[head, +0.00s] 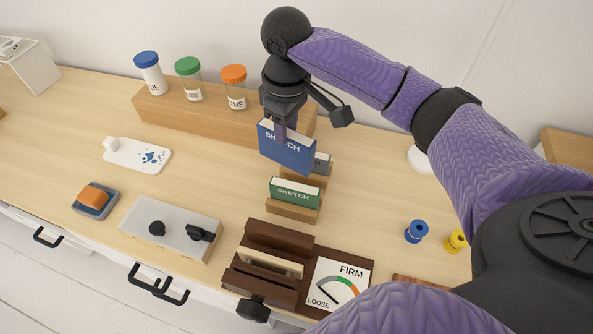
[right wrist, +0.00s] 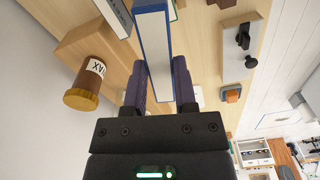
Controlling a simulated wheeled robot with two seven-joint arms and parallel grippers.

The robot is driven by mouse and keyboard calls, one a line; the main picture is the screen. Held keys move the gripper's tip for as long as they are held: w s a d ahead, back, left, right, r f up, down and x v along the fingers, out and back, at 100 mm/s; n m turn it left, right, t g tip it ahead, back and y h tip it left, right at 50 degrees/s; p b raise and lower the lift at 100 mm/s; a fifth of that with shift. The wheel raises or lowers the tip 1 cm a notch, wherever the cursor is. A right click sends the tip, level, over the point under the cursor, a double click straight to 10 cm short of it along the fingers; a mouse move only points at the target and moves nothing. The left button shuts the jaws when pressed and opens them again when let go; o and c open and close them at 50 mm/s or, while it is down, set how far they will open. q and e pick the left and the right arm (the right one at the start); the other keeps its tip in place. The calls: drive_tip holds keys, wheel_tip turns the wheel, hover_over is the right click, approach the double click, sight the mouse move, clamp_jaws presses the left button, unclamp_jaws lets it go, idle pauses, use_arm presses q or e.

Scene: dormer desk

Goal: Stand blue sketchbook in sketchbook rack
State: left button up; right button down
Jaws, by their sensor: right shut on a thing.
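The blue sketchbook (head: 287,154) is held upright in my right gripper (head: 284,134), which is shut on its upper edge. In the right wrist view its white page edge with blue covers (right wrist: 153,45) lies between the two fingers (right wrist: 160,88). The wooden sketchbook rack (head: 292,212) holds a green sketchbook (head: 296,193) in front and a grey one (head: 322,163) farther back, partly hidden by the blue one. The blue sketchbook is at the rack's back left in the picture; its lower edge's height over the rack cannot be told. My left gripper is not in view.
A wooden step (head: 205,115) with blue-, green- and orange-lidded jars stands behind. A dark wooden clamp (head: 265,265) with a FIRM/LOOSE dial (head: 338,283) is in front. A grey block with black knobs (head: 172,228) lies left. Blue and yellow spools (head: 416,231) stand right.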

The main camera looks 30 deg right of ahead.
drive_tip(key=d+f+n+b, duration=0.1)
drive_tip(key=d+f, duration=0.1)
drive_tip(key=w+d+f+n+b, duration=0.1)
drive_tip(key=d+f, duration=0.1)
drive_tip(key=f, duration=0.1)
drive_tip(key=shift+w+f, duration=0.1)
drive_tip(key=shift+n, duration=0.3)
wheel_tip(320, 180, down, 10)
drive_tip(key=b, duration=0.4)
drive_tip(key=shift+r, duration=0.35)
drive_tip(key=c, duration=0.8)
unclamp_jaws()
drive_tip(key=shift+f, duration=0.15)
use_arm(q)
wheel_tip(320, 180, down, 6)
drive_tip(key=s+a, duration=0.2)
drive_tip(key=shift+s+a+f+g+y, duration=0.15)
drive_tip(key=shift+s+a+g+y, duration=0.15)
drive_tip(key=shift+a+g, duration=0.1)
use_arm(e)
drive_tip(key=o, duration=0.4)
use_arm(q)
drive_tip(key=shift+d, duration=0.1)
